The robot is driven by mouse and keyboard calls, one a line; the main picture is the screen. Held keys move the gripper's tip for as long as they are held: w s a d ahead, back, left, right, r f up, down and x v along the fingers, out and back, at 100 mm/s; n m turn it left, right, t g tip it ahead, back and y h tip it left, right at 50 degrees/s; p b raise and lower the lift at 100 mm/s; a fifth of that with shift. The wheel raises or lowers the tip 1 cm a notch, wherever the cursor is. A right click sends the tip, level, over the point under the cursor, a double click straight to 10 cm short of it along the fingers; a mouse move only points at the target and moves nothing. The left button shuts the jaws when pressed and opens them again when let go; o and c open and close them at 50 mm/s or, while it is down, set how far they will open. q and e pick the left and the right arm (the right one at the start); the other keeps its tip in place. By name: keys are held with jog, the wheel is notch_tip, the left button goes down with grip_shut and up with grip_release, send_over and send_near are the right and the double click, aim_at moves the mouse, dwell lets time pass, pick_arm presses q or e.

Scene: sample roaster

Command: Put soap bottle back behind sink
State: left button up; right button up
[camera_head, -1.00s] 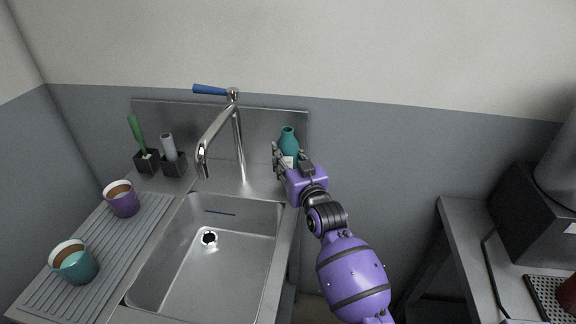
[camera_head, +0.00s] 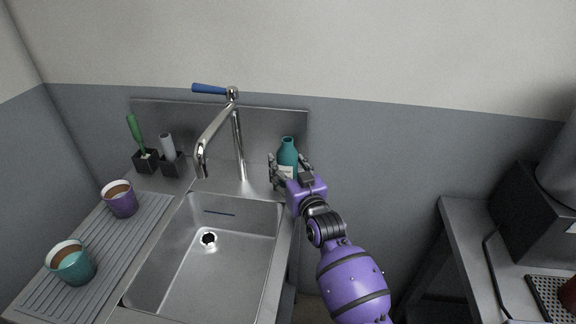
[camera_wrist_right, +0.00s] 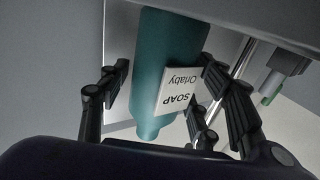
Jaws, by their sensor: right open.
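The soap bottle (camera_head: 287,153) is teal with a white label and stands upright at the back right corner of the sink unit, close to the metal backsplash. In the right wrist view the bottle (camera_wrist_right: 165,65) shows its label reading SOAP, and it lies between my spread fingers. My right gripper (camera_head: 291,165) is open around the lower part of the bottle, with a finger on each side. The bottle's base is hidden behind the gripper in the head view. The sink (camera_head: 262,255) has an empty basin. My left gripper is not in view.
A tall faucet (camera_head: 238,140) with a blue handle rises left of the bottle. Two dark holders with a green brush (camera_head: 136,130) and a grey tool (camera_head: 168,147) stand at the back left. A purple mug (camera_head: 121,199) and a teal mug (camera_head: 72,263) sit on the drainboard.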

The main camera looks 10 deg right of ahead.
jog(key=shift+r, duration=0.1)
jog(key=shift+s+r, duration=0.1)
jog(key=shift+r, duration=0.05)
jog(key=s+d, duration=0.1)
jog(key=s, duration=1)
jog(key=shift+s+d, duration=0.25)
jog(key=shift+s, duration=0.1)
dwell(0.5)
